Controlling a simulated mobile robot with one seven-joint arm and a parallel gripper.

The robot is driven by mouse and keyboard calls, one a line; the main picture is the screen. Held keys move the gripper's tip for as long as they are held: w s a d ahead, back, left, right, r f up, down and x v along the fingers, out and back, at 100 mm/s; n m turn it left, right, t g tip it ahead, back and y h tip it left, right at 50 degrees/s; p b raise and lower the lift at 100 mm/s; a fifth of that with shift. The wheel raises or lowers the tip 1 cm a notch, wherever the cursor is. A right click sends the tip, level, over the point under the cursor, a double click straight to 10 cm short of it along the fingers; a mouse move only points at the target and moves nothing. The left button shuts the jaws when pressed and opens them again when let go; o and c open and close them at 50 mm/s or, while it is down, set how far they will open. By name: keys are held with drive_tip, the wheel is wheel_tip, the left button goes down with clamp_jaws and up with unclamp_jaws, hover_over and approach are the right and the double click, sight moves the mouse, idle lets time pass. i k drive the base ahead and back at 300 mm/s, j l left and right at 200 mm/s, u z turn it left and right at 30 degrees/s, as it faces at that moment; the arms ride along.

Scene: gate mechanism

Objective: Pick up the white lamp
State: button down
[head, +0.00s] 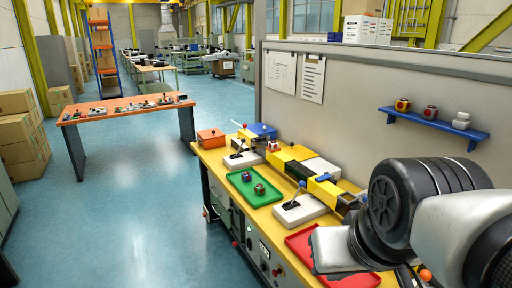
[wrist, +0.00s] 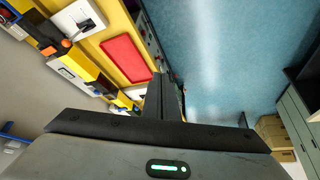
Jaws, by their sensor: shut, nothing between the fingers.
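A small white object (head: 461,120), which looks like the white lamp, stands at the right end of the blue wall shelf (head: 432,124) in the head view. Two small blocks with red and other colours, one left (head: 402,104) and one in the middle (head: 430,112), share the shelf. My gripper (wrist: 163,95) shows in the wrist view with its fingers together and empty. It points down past the edge of the yellow workbench, beside the red tray (wrist: 125,60). It is well away from the shelf. In the head view my arm fills the lower right, and the fingers cannot be made out.
The yellow workbench (head: 222,171) carries a green tray (head: 241,184) with small blocks, lever boxes (head: 300,210) and a red tray (head: 300,240). A grey partition (head: 345,120) stands behind. An orange table (head: 128,107) is at the left. Blue floor (head: 130,200) lies open between.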

sight(272, 146)
drive_tip(key=k, duration=0.75)
drive_tip(key=k+z, duration=0.15)
drive_tip(key=z, duration=0.2)
drive_tip(key=k+z, duration=0.2)
drive_tip(key=z, duration=0.15)
drive_tip(key=k+l+z, duration=0.15)
drive_tip(key=z, duration=0.2)
drive_tip(key=j+z, duration=0.1)
drive_tip(key=z, duration=0.35)
drive_tip(key=i+j+z, duration=0.1)
drive_tip(key=z, duration=0.4)
drive_tip(key=j+z, duration=0.1)
drive_tip(key=z, duration=0.35)
drive_tip(key=k+j, duration=0.1)
drive_tip(key=j, duration=2.9)
drive_tip(key=k+j, duration=0.15)
drive_tip(key=j, duration=1.4)
